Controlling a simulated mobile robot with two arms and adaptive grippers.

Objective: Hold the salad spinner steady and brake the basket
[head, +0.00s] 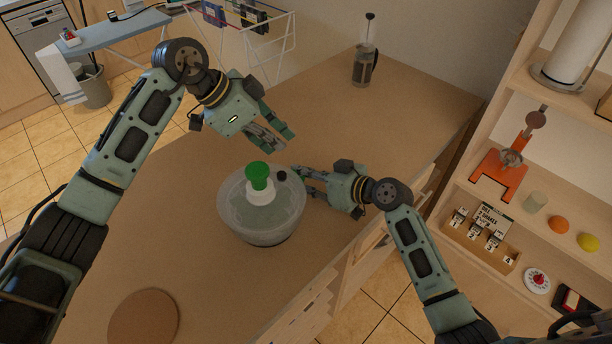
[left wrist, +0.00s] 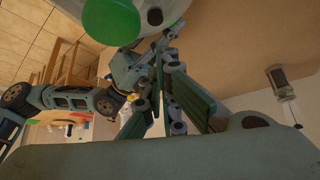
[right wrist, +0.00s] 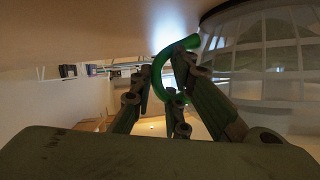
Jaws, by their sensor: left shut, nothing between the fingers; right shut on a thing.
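The salad spinner (head: 262,222) stands upright on the counter, a clear bowl and lid with a green knob (head: 258,176) on top. A small dark button (head: 282,175) sits on the lid near its right edge; it also shows in the left wrist view (left wrist: 155,16). My right gripper (head: 303,180) is at the bowl's right side, shut on a curved green handle (right wrist: 158,84) beside the bowl. My left gripper (head: 285,142) is shut and empty, above and behind the lid, apart from the button and knob. The basket inside is hard to make out.
A round cork mat (head: 144,318) lies at the counter's front left. A French press (head: 365,66) stands at the back. An open shelf (head: 520,205) with several small items is at the right. The counter between mat and spinner is clear.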

